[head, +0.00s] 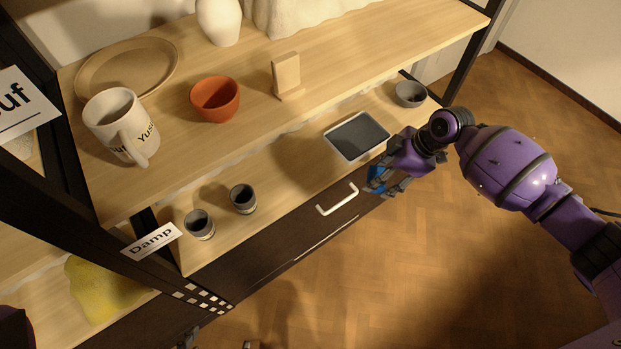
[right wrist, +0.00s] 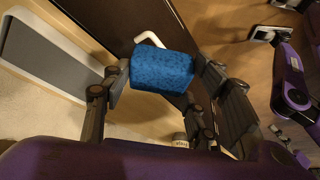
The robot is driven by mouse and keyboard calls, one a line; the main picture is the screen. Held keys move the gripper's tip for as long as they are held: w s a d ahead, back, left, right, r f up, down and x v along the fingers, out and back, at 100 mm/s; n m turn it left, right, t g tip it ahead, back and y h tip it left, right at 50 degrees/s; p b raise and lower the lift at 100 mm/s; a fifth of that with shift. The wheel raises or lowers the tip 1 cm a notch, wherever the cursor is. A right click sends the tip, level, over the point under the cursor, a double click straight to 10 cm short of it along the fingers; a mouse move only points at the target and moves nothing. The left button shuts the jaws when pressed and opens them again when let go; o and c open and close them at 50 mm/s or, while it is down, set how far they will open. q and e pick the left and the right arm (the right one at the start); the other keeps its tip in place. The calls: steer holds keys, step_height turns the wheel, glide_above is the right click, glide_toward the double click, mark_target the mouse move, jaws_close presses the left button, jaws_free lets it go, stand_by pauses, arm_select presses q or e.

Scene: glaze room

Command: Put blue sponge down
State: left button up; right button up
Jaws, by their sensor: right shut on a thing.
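The blue sponge (right wrist: 162,68) is a textured blue block held between the fingers of my right gripper (right wrist: 160,80), which is shut on it. In the head view the gripper (head: 385,182) is at the front edge of the lower shelf (head: 290,165), right of the white drawer handle (head: 338,199). Only a little blue of the sponge (head: 376,178) shows there between the dark fingers. What look like my left gripper's fingertips (head: 218,343) just enter at the bottom edge; most of it is cut off.
A grey tray with a pale rim (head: 345,155) lies beside the gripper. A grey bowl (head: 410,94) and two dark cups (head: 199,225) share that shelf. The upper shelf (head: 350,60) holds a mug (head: 112,118) and orange bowl (head: 215,97). A "Damp" sign (head: 151,240) hangs near a yellow item (head: 100,290).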

steer(key=shift+w+a+f, duration=0.15)
steer(key=shift+a+f, duration=0.15)
steer(key=w+a, duration=0.1)
steer(key=a, duration=1)
steer(key=w+a+p, duration=0.1)
steer(key=a, duration=0.5)
steer(key=shift+w, duration=0.3)
steer(key=shift+f, duration=0.3)
steer(key=shift+f, duration=0.2)
steer(key=o, duration=1)
steer(key=shift+r, duration=0.1)
